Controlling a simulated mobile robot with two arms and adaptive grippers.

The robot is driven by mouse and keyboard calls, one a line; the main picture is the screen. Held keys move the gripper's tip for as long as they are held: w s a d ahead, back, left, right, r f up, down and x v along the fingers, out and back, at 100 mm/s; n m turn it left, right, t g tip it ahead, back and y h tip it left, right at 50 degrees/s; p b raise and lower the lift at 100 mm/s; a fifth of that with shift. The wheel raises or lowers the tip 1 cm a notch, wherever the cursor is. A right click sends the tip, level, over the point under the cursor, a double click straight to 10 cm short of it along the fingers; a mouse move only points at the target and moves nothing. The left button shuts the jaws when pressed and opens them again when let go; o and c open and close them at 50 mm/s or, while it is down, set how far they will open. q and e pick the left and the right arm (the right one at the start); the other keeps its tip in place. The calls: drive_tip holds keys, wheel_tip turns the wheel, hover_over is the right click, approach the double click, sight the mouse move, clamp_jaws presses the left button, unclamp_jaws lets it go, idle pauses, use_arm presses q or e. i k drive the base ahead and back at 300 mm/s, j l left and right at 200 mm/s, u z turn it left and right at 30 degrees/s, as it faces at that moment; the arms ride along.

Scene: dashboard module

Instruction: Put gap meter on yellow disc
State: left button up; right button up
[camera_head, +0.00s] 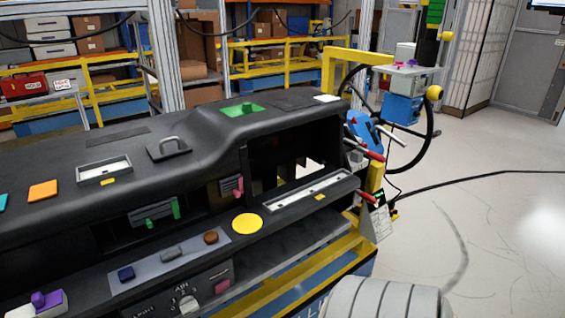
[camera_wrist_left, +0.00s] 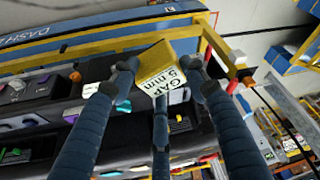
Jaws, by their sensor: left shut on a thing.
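The yellow disc (camera_head: 247,223) lies flat and bare on the front ledge of the black dashboard, left of the long white-faced tray. The gap meter (camera_wrist_left: 158,62) shows in the left wrist view as a yellow block with a white face reading "GAP 5 mm". My left gripper (camera_wrist_left: 158,74) is shut on it, its dark blue fingers around the block. Below the block, a small yellow patch shows between the fingers; I cannot tell whether it is the disc. The head view shows neither gripper nor the gap meter. My right gripper is not in view.
Near the disc on the ledge are a brown knob (camera_head: 211,237), a grey piece (camera_head: 171,254) and a dark blue piece (camera_head: 126,273). A pink lever (camera_head: 233,186) stands behind it. A yellow frame (camera_head: 290,275) runs below the front. Open floor lies to the right.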

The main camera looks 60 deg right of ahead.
sight(248, 222)
drive_tip(key=j+z, duration=0.15)
drive_tip(key=z, duration=0.35)
drive_tip(key=j+z, duration=0.15)
drive_tip(key=z, duration=0.35)
drive_tip(key=j+z, duration=0.15)
drive_tip(key=z, duration=0.35)
drive_tip(key=j+z, duration=0.15)
drive_tip(key=z, duration=0.3)
drive_tip(key=k, duration=0.05)
